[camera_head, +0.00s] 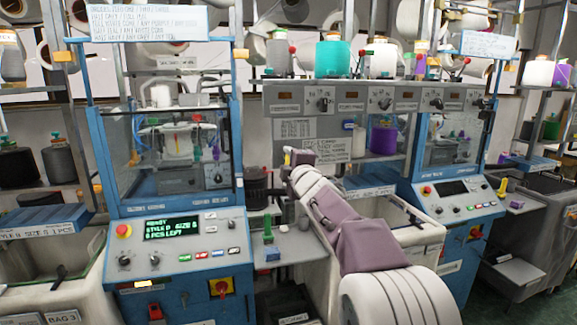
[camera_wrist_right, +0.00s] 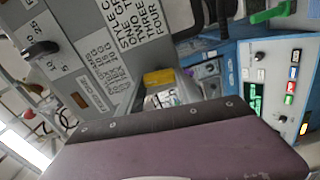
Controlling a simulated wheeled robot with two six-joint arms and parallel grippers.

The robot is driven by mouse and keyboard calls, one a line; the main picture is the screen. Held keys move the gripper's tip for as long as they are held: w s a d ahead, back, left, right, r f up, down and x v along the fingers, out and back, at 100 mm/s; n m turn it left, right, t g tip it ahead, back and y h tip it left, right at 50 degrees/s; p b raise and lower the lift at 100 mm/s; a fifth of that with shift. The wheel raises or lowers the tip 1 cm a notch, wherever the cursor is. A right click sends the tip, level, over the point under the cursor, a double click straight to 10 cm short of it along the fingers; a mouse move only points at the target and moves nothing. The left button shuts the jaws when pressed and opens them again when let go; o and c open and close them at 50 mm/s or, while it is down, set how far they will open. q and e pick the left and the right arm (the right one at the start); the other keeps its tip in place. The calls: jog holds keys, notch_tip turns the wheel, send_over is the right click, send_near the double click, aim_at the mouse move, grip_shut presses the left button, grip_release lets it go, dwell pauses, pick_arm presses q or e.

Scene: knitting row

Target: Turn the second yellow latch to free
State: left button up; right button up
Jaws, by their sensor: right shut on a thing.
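My right gripper (camera_head: 292,163) reaches in from the lower right to the gap between the two blue machines, below the grey control panel. It is shut on a small yellow piece (camera_head: 287,158), which looks like a yellow latch; the fingers hide part of it. In the right wrist view the yellow piece (camera_wrist_right: 159,77) shows just beyond the mauve gripper body. I cannot tell how far it is turned. My left gripper is not in view.
The left blue machine (camera_head: 232,125) has a lit green display (camera_head: 171,229). The grey panel (camera_head: 290,109) with knobs is above my gripper. A small shelf with a green-topped item (camera_head: 268,226) is below left of it.

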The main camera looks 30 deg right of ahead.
jog(key=shift+n, duration=0.6)
jog(key=o, duration=1.4)
jog(key=shift+w+d, duration=0.1)
jog(key=shift+d, duration=0.05)
jog(key=v, duration=0.9)
jog(key=shift+b, duration=0.3)
jog(key=shift+f, duration=0.1)
